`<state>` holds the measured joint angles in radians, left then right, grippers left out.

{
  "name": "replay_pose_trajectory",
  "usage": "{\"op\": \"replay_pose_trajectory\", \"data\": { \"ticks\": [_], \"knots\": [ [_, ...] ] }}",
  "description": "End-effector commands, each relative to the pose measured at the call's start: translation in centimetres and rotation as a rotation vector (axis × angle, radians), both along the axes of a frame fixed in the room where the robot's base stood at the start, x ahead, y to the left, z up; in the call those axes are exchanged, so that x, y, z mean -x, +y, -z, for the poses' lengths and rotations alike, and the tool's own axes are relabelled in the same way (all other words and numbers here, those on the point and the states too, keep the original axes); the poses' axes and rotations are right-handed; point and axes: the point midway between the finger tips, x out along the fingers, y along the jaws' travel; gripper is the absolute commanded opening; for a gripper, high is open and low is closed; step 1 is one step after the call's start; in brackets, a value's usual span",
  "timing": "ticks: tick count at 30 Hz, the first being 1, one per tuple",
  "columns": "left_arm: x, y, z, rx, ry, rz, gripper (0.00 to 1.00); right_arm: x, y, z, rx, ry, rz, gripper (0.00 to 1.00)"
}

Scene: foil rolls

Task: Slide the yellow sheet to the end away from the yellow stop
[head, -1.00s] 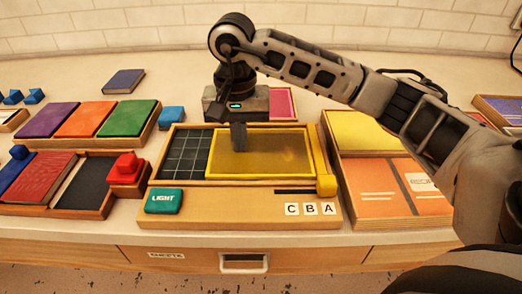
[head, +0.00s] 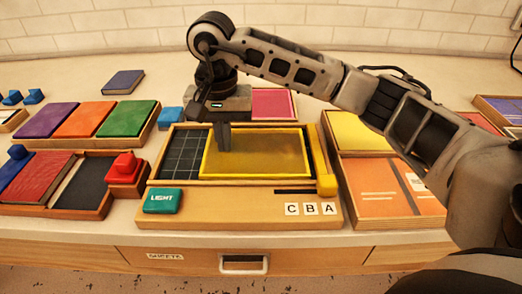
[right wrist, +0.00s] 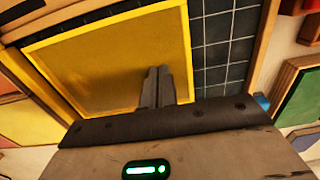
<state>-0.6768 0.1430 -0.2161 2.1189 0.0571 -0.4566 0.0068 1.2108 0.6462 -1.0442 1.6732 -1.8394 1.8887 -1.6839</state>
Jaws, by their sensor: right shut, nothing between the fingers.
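The yellow-framed, see-through sheet (head: 265,158) lies in a wooden tray (head: 240,205), mostly over its right and middle part. A dark gridded strip (head: 183,150) shows at the left end. The yellow stop (head: 327,184) is at the tray's right end, with a narrow gap between it and the sheet. My right gripper (head: 223,148) is shut and empty, its fingertips down on or just over the sheet near its left edge. The right wrist view shows the fingers (right wrist: 157,75) at the sheet (right wrist: 105,60) beside the grid (right wrist: 225,40). My left gripper is not in view.
A teal LIGHT button (head: 163,200) and lettered C B A tiles (head: 309,209) are on the tray's front. A red block (head: 126,168) and colored panels (head: 82,119) stand to the left. An orange panel (head: 385,188) lies to the right.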

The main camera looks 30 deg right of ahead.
Motion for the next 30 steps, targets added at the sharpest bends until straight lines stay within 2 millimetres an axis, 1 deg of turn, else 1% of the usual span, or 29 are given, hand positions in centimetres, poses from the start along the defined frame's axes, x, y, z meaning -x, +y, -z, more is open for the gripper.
{"op": "replay_pose_trajectory", "data": {
  "ticks": [1, 8, 24, 30],
  "knots": [
    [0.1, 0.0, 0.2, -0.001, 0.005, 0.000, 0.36, 0.1, 0.1, 0.3, 0.000, 0.005, -0.001, 0.00],
    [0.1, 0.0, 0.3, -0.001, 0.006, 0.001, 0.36, 0.1, 0.2, 0.4, 0.001, 0.006, -0.002, 0.00],
    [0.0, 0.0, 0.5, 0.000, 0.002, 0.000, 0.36, -1.2, 2.3, 0.3, 0.000, 0.006, -0.003, 0.00],
    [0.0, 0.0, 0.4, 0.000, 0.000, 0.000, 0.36, -1.5, 2.7, 0.2, 0.001, 0.006, -0.001, 0.00]
  ]
}}
